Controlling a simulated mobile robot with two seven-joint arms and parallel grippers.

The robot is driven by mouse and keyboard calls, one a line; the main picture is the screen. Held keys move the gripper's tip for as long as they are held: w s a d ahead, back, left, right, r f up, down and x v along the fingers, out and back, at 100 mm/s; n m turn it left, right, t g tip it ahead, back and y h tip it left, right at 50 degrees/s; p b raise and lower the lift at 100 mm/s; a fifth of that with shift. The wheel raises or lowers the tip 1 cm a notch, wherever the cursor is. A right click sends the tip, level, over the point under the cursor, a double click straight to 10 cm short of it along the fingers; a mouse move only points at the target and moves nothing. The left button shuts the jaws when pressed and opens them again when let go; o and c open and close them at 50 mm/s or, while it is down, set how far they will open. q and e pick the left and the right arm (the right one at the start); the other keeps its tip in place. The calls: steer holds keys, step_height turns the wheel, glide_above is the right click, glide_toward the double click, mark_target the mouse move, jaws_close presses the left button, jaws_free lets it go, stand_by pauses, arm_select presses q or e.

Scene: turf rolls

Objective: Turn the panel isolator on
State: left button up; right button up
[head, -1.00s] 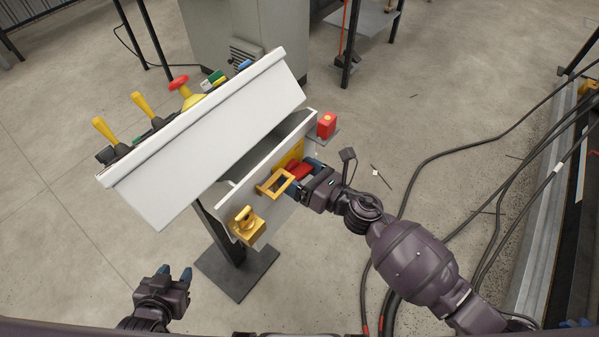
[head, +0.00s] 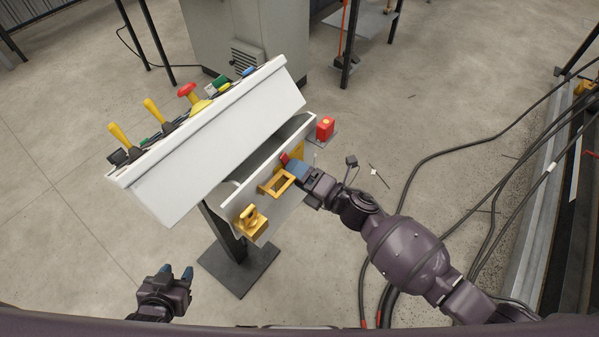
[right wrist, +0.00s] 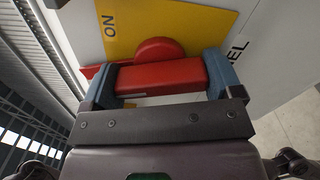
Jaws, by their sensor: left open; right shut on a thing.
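The panel isolator is on the front of the white console. Its red handle (right wrist: 160,76) sits on a yellow plate (right wrist: 135,30) marked ON in the right wrist view. In the head view a bit of the red handle (head: 284,158) shows past the fingers, and the yellow plate (head: 298,152) is partly hidden. My right gripper (right wrist: 162,78) is shut on the red handle, with one blue finger at each end of it; it also shows in the head view (head: 294,168). My left gripper (head: 177,271) is open and empty, low at the left, away from the console.
A gold bracket (head: 277,183) and a gold block with a knob (head: 251,223) stick out of the console front beside my right gripper. A red box (head: 325,128) is at the console's right end. Yellow levers (head: 154,110) stand on top. Black cables (head: 432,165) lie on the floor.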

arm_select(q)
steer(key=shift+w+d+r+p, duration=0.1)
steer(key=shift+w+r+p, duration=0.2)
steer(key=shift+r, duration=0.35)
steer(key=shift+w+r+p, duration=0.2)
steer(key=shift+w+r, duration=0.15)
steer(key=shift+r, duration=0.25)
arm_select(e)
steer(key=shift+m, duration=1.8)
steer(key=o, duration=0.7)
steer(key=shift+o, duration=0.2)
steer(key=shift+d, duration=0.15)
steer(key=v, duration=1)
steer(key=shift+s+d, duration=0.2)
steer(key=shift+d, duration=0.05)
arm_select(q)
steer(key=shift+s, duration=0.2)
